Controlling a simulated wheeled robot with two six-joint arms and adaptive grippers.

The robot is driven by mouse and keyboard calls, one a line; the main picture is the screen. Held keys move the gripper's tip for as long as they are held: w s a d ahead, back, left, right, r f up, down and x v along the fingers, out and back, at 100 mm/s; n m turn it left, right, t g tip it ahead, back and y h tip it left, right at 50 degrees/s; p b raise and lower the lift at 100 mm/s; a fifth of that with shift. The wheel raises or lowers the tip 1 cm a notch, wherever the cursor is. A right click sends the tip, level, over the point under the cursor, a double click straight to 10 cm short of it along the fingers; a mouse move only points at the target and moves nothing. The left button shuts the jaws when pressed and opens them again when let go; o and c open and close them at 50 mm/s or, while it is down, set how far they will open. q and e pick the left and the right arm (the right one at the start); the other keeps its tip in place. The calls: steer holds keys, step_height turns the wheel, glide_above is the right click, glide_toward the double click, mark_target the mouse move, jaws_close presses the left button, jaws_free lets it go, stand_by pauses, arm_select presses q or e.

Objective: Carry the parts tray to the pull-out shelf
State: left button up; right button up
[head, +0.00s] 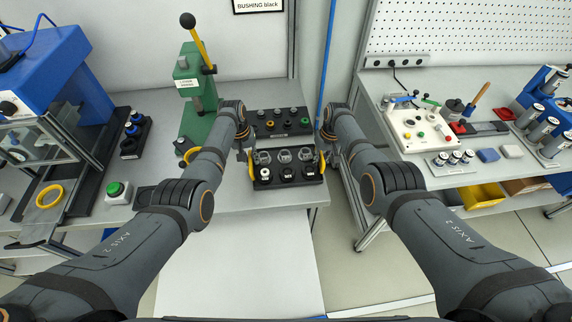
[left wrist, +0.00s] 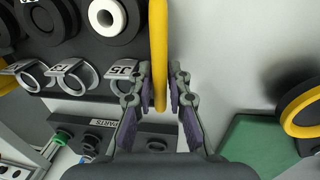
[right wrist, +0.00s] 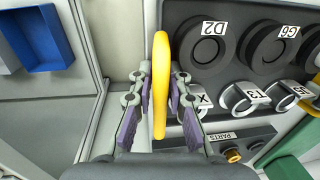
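A black tray (head: 298,181) with a yellow handle at each end is on the grey bench near its front edge. It holds round black parts and a row of upright labelled rings. My left gripper (head: 247,158) is closed around the left handle, which runs between its fingers in the left wrist view (left wrist: 158,50). My right gripper (head: 322,155) is closed around the right handle, likewise in the right wrist view (right wrist: 160,60). I cannot tell whether the tray is lifted. A pale flat panel (head: 240,270), apparently the pull-out shelf, is bare below the bench front.
Behind the tray stands a black parts rack (head: 262,131) with coloured pieces. A green press (head: 193,100) with a yellow lever stands to its left. A green button box (head: 117,192) is further left. A second workbench (head: 430,180) is at right, past a gap.

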mark_target(321, 155)
arm_select(q)
steer(key=shift+c, duration=0.2)
arm_select(e)
steer(key=shift+c, duration=0.2)
arm_select(q)
jaws_close()
arm_select(e)
jaws_close()
arm_select(q)
steer(key=shift+r, duration=0.15)
arm_select(e)
steer(key=shift+w+r, duration=0.1)
steer(key=shift+r, duration=0.1)
